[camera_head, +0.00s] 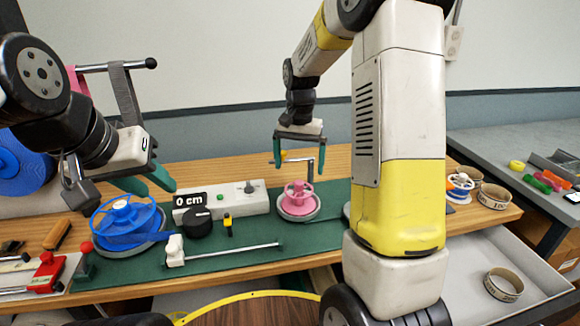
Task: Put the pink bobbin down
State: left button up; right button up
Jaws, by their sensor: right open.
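The pink bobbin (298,197) sits upright on a round grey base on the green mat (240,262), right of the white measuring box. My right gripper (298,166) is above the bobbin with its two teal fingers spread to either side, apart from it and empty. A thin crank-like handle shows behind and between its fingers. My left gripper (160,190) hangs at the left, above and right of the blue reel (124,217). Its teal fingers show a gap and hold nothing.
The measuring box (222,202) reads 0 cm. A metal rod (230,252) lies across the mat, with a red clamp (47,273) at the left. Strap rolls (492,195) sit at the right end, above an open drawer (540,290). My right arm's large links block the middle right.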

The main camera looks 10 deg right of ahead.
jog(key=s+r+n+t, duration=0.2)
jog(key=s+r, duration=0.2)
jog(key=s, duration=0.4)
jog(key=s+a+r+n+t+y, duration=0.1)
jog(key=s+r+t, duration=0.1)
jog(key=s+r, duration=0.3)
jog(key=s+a+r+n+t+y, duration=0.1)
jog(key=s+r, duration=0.3)
jog(key=s, duration=0.6)
jog(key=shift+s+r+n+t, duration=0.2)
jog(key=shift+s+n+t, duration=0.2)
jog(key=shift+n+t, duration=0.3)
